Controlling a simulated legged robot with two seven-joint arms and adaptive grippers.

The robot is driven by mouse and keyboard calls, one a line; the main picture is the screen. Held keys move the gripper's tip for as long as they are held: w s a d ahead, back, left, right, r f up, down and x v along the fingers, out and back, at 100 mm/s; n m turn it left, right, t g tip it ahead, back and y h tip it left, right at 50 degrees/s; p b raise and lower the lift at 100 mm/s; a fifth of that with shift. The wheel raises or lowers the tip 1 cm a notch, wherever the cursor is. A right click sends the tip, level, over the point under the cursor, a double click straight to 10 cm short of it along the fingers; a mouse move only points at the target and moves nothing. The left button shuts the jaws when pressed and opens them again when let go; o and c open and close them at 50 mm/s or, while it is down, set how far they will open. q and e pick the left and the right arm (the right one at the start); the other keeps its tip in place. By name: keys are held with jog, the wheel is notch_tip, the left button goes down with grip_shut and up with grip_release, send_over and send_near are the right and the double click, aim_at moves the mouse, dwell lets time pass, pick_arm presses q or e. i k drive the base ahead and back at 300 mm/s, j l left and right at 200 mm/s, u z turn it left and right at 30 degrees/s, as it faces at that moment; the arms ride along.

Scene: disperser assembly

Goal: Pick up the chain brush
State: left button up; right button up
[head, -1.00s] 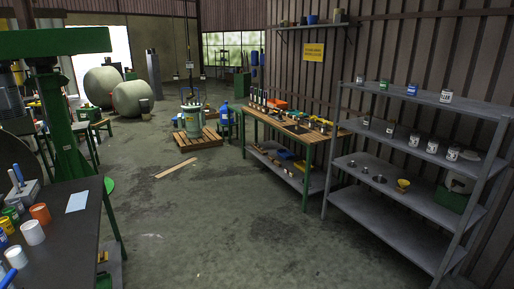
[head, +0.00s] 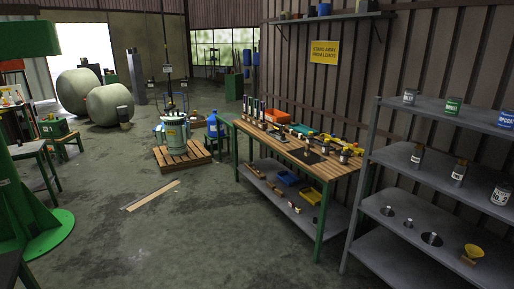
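I cannot pick out the chain brush for certain at this distance. The wooden-topped workbench (head: 335,171) stands against the wall right of centre. Several small bottles, trays and tools too small to name lie on its top. Its lower shelf holds brown elongated pieces (head: 277,191), blue bins (head: 288,178) and a yellow item (head: 310,196). Neither of my grippers shows in the head view.
A grey shelf unit (head: 400,247) with cans and a yellow funnel (head: 473,252) stands at the right. A pallet (head: 183,160) bears a grey-green vessel (head: 175,131). A plank (head: 152,195) lies on open floor. A green machine (head: 30,215) stands at left.

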aim_at(307, 152)
jog(key=i+z, duration=0.15)
jog(key=i, duration=0.35)
jog(key=i+j+z, duration=0.15)
jog(key=i, duration=0.35)
jog(key=i+j+z, duration=0.2)
jog(key=i, duration=0.3)
jog(key=i+j+z, duration=0.15)
jog(key=i, duration=0.35)
jog(key=i+j+z, duration=0.5)
jog(key=i+j, duration=0.1)
